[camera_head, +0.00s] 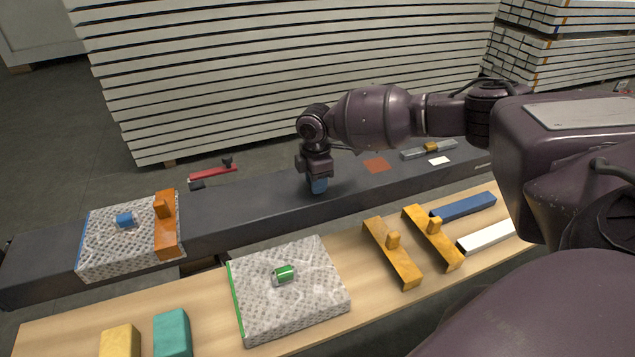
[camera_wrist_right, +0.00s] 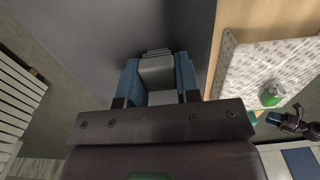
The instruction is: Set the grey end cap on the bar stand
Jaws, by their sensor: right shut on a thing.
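My right gripper (camera_head: 318,187) points down over the dark beam, right of its middle. In the right wrist view its blue fingers (camera_wrist_right: 157,80) are shut on a grey block-like piece, the grey end cap (camera_wrist_right: 156,70). In the head view the fingers mostly hide the cap. I cannot tell if the cap touches the beam. I cannot tell for sure which thing is the bar stand; a grey bar with a yellow middle (camera_head: 430,149) lies on the beam at the right. What looks like my left gripper (camera_wrist_right: 283,120) shows small at the right wrist view's edge.
The dark beam (camera_head: 240,208) carries an orange-clamped patterned panel (camera_head: 100,248) at left and an orange-red patch (camera_head: 376,165). The wooden bench (camera_head: 365,300) in front holds a panel with a green part (camera_head: 285,274), yellow pieces (camera_head: 392,255) and bars. Stacked panels stand behind.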

